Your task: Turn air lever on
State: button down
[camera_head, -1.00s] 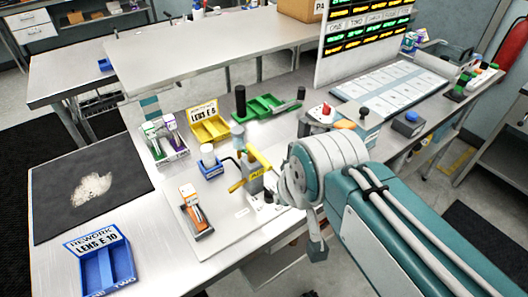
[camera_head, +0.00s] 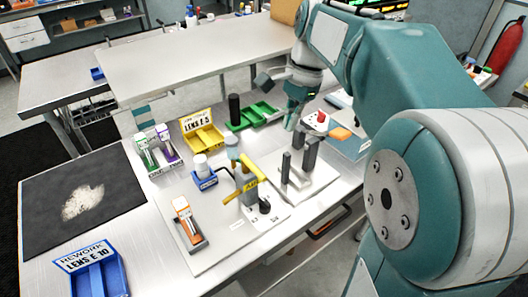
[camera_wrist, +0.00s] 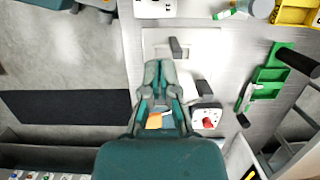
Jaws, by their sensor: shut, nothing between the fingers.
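The yellow air lever (camera_head: 250,187), with lettering on it, sits on a grey fixture block (camera_head: 246,178) on the metal bench in the head view. It lies slanted across the block. I cannot make it out clearly in the wrist view. My gripper (camera_head: 291,124) hangs from the raised arm over the bench, behind and right of the lever and apart from it. In the wrist view my gripper (camera_wrist: 158,66) has its fingers together with nothing between them, above a white plate. I cannot tell whether it touches anything.
Dark posts (camera_head: 286,166) stand on the white plate (camera_head: 318,181) right of the lever. A red knob (camera_head: 320,117) is close to my gripper. A blue holder with a white bottle (camera_head: 201,164), an orange-and-white item (camera_head: 184,214) and a green tray (camera_head: 262,113) are nearby.

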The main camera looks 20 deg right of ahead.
aim_at(253, 167)
jog(key=shift+w+d+m, duration=0.3)
jog(key=shift+a, duration=0.1)
jog(key=s+a+f, duration=0.2)
jog(key=a+f, duration=0.4)
jog(key=f, duration=0.3)
